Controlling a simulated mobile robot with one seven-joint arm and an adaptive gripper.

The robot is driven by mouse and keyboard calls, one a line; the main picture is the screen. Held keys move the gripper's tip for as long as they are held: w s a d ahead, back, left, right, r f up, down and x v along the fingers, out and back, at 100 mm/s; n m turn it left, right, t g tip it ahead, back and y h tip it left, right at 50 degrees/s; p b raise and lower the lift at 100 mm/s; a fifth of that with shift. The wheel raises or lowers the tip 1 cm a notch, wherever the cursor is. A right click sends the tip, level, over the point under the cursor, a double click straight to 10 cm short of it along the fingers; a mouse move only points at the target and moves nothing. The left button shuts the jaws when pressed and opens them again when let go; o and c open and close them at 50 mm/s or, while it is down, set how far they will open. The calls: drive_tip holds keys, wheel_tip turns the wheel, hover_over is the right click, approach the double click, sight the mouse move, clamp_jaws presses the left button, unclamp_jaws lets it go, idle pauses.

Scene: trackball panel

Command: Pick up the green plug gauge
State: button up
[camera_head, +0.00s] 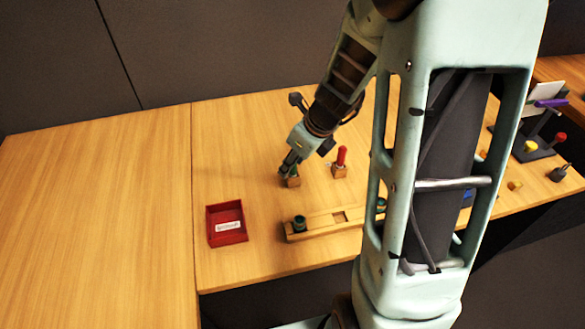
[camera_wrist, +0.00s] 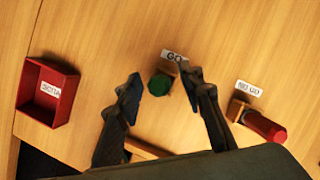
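The green plug gauge (camera_wrist: 159,85) shows in the wrist view as a green end in front of a small wooden block by a white "GO" label (camera_wrist: 174,56). My gripper (camera_wrist: 161,82) is open, with one finger on each side of the green end; I see no clear contact. In the head view my gripper (camera_head: 289,168) is over the gauge's wooden block (camera_head: 292,183) and hides most of the gauge.
A red plug gauge (camera_head: 342,156) stands in a block to the right, by a "NO GO" label (camera_wrist: 249,88). A red labelled tray (camera_head: 226,238) is at front left. A wooden rack (camera_head: 318,225) with dark green parts lies in front. The left table is bare.

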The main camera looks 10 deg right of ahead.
drive_tip(key=shift+f, duration=0.15)
drive_tip(key=shift+c, duration=0.2)
clamp_jaws()
